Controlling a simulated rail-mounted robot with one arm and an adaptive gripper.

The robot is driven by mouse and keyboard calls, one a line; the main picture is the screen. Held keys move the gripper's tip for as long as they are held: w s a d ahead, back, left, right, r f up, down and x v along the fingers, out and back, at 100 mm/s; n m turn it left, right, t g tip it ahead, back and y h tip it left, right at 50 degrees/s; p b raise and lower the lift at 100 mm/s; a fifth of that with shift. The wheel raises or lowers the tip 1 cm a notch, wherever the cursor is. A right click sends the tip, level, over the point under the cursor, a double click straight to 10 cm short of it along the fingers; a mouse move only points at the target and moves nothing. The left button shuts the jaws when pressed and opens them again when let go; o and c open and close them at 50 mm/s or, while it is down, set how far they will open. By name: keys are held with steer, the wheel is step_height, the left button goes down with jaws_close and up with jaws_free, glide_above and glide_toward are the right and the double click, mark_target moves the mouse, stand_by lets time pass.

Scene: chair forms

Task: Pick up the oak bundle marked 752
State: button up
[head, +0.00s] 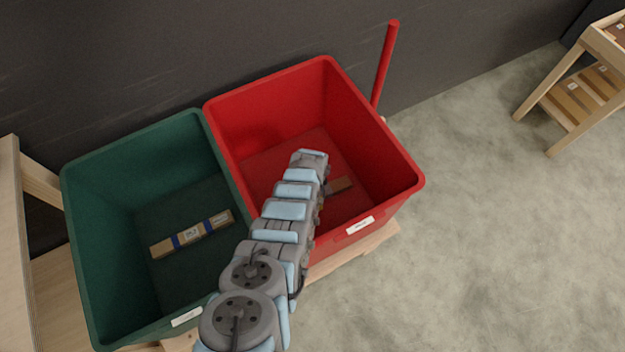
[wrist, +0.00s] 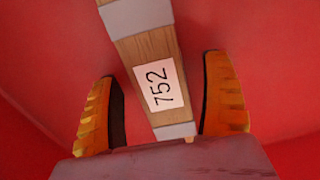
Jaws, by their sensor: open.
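The oak bundle (wrist: 150,60) lies in the red bin and carries a white label (wrist: 160,84) reading 752, with grey bands around it. In the head view a brown end of a bundle (head: 340,185) shows on the bin floor beside my arm; the rest is hidden. My gripper (wrist: 164,105) is open in the wrist view, with one orange-padded finger on each side of the bundle and gaps between the pads and the wood. In the head view my arm reaches down into the red bin (head: 395,150) and mostly hides the gripper.
A green bin (head: 90,200) stands directly left of the red one and holds a wooden bundle (head: 192,234) with blue bands. The red bin's walls rise around my arm. A red pole (head: 385,65) stands behind it. A wooden shelf (head: 560,125) is at far right; open floor lies between.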

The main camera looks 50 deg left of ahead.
steer(key=shift+f, duration=0.4)
steer(key=shift+r, duration=0.1)
steer(key=c, duration=1.4)
steer(key=shift+o, duration=0.2)
